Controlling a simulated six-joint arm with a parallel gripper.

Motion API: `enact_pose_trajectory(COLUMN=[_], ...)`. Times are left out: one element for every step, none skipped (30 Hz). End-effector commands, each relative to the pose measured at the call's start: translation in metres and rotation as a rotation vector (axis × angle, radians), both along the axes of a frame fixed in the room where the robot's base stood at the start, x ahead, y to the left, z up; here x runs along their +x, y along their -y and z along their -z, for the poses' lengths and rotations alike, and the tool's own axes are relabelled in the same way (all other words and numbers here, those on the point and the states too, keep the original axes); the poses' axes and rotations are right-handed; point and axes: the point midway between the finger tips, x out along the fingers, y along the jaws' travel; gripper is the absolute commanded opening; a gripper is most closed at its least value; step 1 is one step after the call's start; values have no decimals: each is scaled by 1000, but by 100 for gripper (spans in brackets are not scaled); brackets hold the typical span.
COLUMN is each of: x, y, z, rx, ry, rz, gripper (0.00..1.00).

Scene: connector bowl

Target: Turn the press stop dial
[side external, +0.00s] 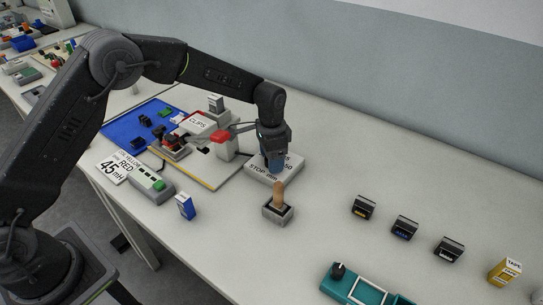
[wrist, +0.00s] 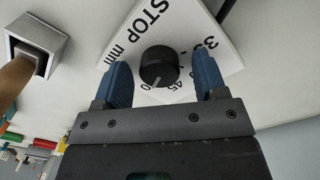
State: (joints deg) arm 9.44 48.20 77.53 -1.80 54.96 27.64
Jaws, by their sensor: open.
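The press stop dial (wrist: 158,68) is a round black knob with a white pointer mark. It stands on a white plate (wrist: 215,22) printed "STOP mm" and numbers. My gripper (wrist: 160,82) is open, with one blue finger on each side of the dial and a visible gap on both sides. In the side external view my gripper (side external: 273,163) points down over the white stop block (side external: 262,176), and hides the dial there.
A wooden-handled tool in a square metal holder (side external: 278,211) stands just in front of the stop block. Several small black boxes (side external: 404,228) stand at right. A teal unit (side external: 360,287) is at front.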

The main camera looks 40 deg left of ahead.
Motion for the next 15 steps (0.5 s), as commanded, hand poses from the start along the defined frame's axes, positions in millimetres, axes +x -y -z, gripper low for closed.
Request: enact_pose_trajectory(x=[0,0,0,0,0,0,0,0,0,0,0,0,0,0,0], y=[0,0,0,0,0,0,0,0,0,0,0,0,0,0,0], z=[0,0,0,0,0,0,0,0,0,0,0,0,0,0,0], rx=[0,0,0,0,0,0,0,0,0,0,0,0,0,0,0], ry=[0,0,0,0,0,0,0,0,0,0,0,0,0,0,0], rz=[0,0,0,0,0,0,0,0,0,0,0,0,0,0,0], gripper=[65,65,65,65,63,60,57,54,50,47,44,40,38,35,31])
